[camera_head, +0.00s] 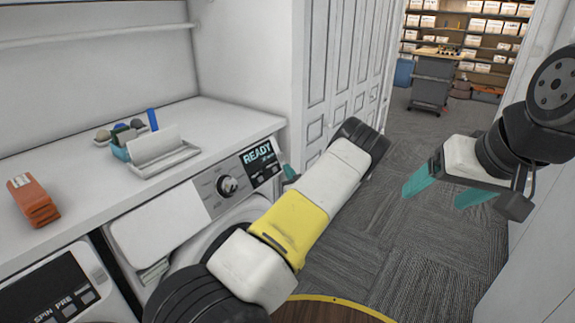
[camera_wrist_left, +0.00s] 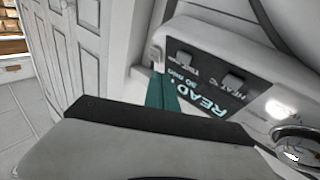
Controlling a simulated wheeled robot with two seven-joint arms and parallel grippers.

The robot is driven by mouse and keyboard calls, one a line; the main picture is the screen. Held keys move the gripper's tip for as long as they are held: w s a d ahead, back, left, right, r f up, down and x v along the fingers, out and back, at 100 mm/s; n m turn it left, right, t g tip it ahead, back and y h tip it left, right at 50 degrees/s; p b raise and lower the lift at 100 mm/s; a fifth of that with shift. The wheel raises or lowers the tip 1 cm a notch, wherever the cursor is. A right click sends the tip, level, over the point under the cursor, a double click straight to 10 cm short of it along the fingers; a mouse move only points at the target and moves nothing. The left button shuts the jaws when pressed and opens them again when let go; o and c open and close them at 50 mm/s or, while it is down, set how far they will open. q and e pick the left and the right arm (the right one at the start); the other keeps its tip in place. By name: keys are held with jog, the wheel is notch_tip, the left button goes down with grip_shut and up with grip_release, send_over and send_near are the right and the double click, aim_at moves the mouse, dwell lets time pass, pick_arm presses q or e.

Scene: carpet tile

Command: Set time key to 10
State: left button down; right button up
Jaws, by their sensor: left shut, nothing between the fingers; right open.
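The dryer's control panel (camera_head: 245,170) has a round dial (camera_head: 227,185) and a dark display (camera_head: 259,160) reading READY, with smaller text below. In the left wrist view the display (camera_wrist_left: 222,98) also reads READY, with a smaller line that looks like 30 min. The time key (camera_wrist_left: 184,59) and a heat key (camera_wrist_left: 234,80) sit beside it. My left gripper (camera_head: 289,172) is shut and empty at the panel's right end. Its teal fingers (camera_wrist_left: 160,92) appear close to the time key; contact cannot be told. My right gripper (camera_head: 446,188) is open and empty over the carpet.
A second machine (camera_head: 62,290) stands at the left. White panelled doors (camera_head: 340,60) rise behind. Grey carpet (camera_head: 400,240) lies open at the right.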

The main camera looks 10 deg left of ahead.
pick_arm(q)
jog(key=shift+w+a+f, duration=0.25)
jog(key=shift+a+f, duration=0.05)
jog(key=shift+a, duration=0.3)
jog(key=shift+w+a+f, duration=0.2)
jog(key=shift+a+f, duration=0.1)
jog(key=shift+a, duration=0.25)
jog(key=shift+a, duration=0.1)
dwell(1.2)
jog(key=shift+w+a+f, duration=0.15)
jog(key=shift+a+f, duration=0.05)
jog(key=shift+a, duration=0.05)
jog(key=shift+w+a+f, duration=0.1)
jog(key=shift+a+f, duration=0.1)
jog(key=shift+a, duration=0.1)
dwell(0.7)
jog(key=shift+s+d+r, duration=0.3)
jog(key=shift+d+r, duration=0.1)
jog(key=shift+d, duration=0.25)
dwell(0.3)
jog(key=shift+s+d+r, duration=0.25)
jog(key=shift+d+r, duration=0.15)
jog(key=shift+d, duration=0.3)
jog(key=shift+s+d+r, duration=0.3)
jog(key=shift+d+r, duration=0.05)
jog(key=shift+d, duration=0.3)
jog(key=shift+s+d+r, duration=0.25)
jog(key=shift+d+r, duration=0.15)
jog(key=shift+d, duration=0.3)
dwell(1.3)
